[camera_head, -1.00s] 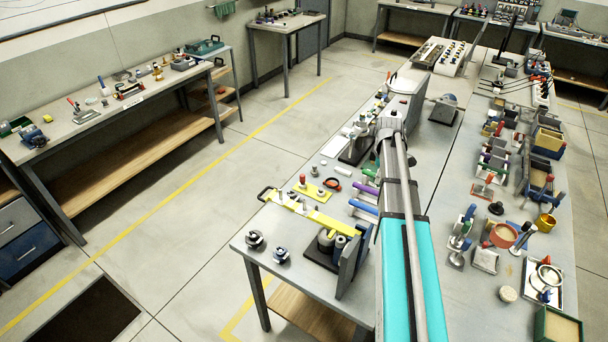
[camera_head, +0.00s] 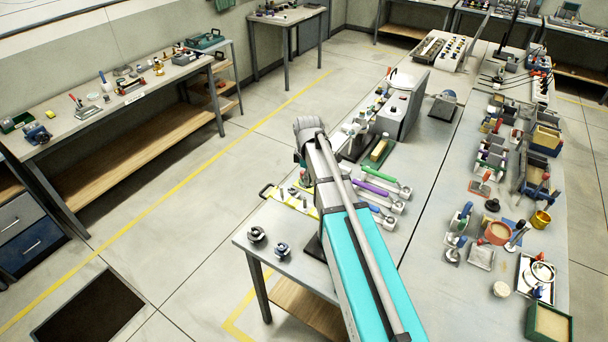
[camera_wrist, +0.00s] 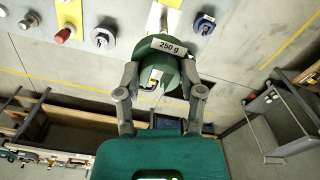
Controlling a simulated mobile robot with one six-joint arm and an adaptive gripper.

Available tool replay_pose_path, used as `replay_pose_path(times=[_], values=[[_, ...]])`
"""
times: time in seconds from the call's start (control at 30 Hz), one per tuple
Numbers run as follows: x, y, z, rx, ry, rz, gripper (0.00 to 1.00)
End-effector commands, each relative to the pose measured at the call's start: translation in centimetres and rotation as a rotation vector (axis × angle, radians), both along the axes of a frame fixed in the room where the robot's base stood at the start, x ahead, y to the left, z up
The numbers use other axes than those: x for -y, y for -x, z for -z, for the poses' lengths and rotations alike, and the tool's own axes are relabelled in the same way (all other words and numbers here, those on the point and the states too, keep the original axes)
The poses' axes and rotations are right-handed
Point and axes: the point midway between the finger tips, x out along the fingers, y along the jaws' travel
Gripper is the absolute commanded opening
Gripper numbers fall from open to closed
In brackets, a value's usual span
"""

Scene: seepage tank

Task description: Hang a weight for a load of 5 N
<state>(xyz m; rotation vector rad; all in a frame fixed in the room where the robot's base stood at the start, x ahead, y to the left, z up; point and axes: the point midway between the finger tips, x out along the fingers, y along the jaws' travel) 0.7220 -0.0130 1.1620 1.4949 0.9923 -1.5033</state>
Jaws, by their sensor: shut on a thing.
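In the wrist view my gripper (camera_wrist: 160,88) is shut on a dark green round weight (camera_wrist: 150,62) with a label reading 250 g. One finger is on each side of it. What lies under the weight is hidden.
Handled tools with purple (camera_head: 375,190) and green grips lie right of my arm. A grey upright box (camera_head: 398,110) stands behind.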

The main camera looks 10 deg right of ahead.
Motion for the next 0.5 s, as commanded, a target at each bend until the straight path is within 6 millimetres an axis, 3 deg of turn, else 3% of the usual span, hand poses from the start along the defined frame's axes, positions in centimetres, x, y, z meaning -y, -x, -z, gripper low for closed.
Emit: replay_pose_path(times=[0.5], values=[[-0.84, 0.15, -0.14, 0.0, 0.0, -0.009, 0.0]])
